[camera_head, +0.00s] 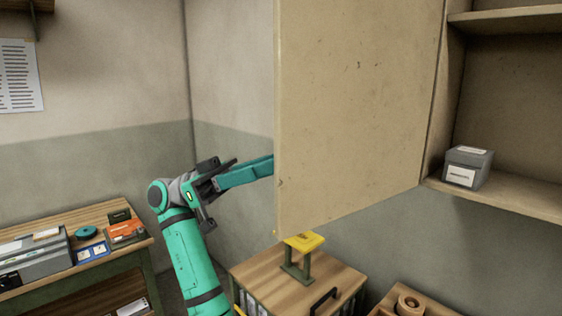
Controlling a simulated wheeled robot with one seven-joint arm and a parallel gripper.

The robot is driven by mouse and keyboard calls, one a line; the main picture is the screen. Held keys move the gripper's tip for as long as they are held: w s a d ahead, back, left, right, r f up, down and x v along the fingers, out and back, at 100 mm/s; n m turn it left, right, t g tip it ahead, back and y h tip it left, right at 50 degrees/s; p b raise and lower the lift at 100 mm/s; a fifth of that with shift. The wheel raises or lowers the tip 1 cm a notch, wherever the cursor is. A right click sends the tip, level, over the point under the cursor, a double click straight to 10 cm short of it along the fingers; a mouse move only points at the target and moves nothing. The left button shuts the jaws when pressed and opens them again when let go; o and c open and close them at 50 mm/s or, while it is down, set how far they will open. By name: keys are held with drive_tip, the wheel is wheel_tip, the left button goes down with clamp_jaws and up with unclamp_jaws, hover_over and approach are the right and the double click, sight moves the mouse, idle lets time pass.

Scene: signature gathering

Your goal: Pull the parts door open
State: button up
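The parts door (355,105) is a large beige panel that stands swung out from the open cabinet (505,85) on the right. Its hinge side is along the cabinet's left wall, and its free edge is at the left. My gripper (244,173) is at the left of the door, and its teal front part passes behind the door's free edge. The fingertips are hidden behind the panel, so I cannot tell whether they touch it or are open or shut. No handle shows on the visible face of the door.
A grey labelled box (468,167) sits on the cabinet's lower shelf. Below the door are a wooden-topped cabinet (262,277) with a yellow-topped stand (304,243) and a wooden tray (392,298). A bench (128,248) with tools stands at the left.

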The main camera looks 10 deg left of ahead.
drive_tip(key=v, duration=0.8)
drive_tip(key=shift+a, duration=0.1)
